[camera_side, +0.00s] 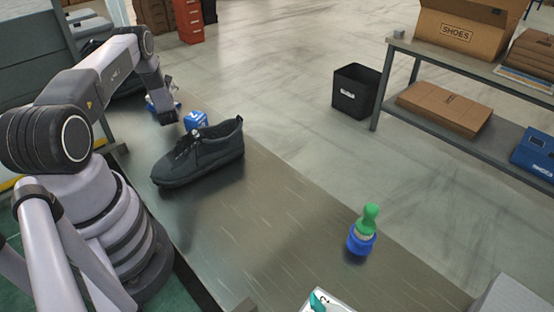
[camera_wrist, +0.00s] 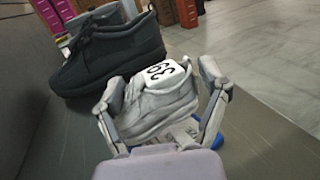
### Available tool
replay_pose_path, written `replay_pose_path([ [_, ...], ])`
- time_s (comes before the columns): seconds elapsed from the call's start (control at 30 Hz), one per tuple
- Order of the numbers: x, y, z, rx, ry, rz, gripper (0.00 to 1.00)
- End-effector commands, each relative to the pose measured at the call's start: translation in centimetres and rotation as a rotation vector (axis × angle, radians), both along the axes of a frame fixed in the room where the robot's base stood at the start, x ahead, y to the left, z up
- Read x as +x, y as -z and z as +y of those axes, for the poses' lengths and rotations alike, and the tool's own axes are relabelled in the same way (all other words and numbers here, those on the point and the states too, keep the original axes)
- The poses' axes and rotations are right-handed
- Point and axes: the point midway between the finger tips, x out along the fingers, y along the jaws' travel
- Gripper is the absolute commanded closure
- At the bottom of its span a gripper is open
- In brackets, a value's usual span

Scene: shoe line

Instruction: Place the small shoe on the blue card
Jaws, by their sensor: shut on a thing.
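The small shoe (camera_wrist: 152,107) is pale grey with a white tag reading 39, in the wrist view. My gripper (camera_wrist: 162,112) is shut on it, one finger on each side. A bit of blue (camera_wrist: 218,142) shows below and right of the shoe; it may be the blue card, but most of it is hidden. Whether the shoe touches it I cannot tell. In the side view my gripper (camera_side: 166,110) is low over the far end of the belt, and the small shoe is mostly hidden there.
A large dark shoe (camera_side: 200,156) lies on the belt (camera_side: 270,225) near my gripper, beside a blue-and-white block (camera_side: 195,120). Another dark shoe (camera_wrist: 108,55) stands beyond the small shoe. A green-topped blue object (camera_side: 363,238) stands farther along. The mid-belt is clear.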

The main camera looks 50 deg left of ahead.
Motion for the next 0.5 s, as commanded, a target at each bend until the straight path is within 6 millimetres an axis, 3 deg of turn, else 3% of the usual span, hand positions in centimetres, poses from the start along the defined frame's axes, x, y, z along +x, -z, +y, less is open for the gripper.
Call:
replay_pose_path([
  [0.5,0.02,0.79,0.01,0.001,0.000,-0.002,0.63],
])
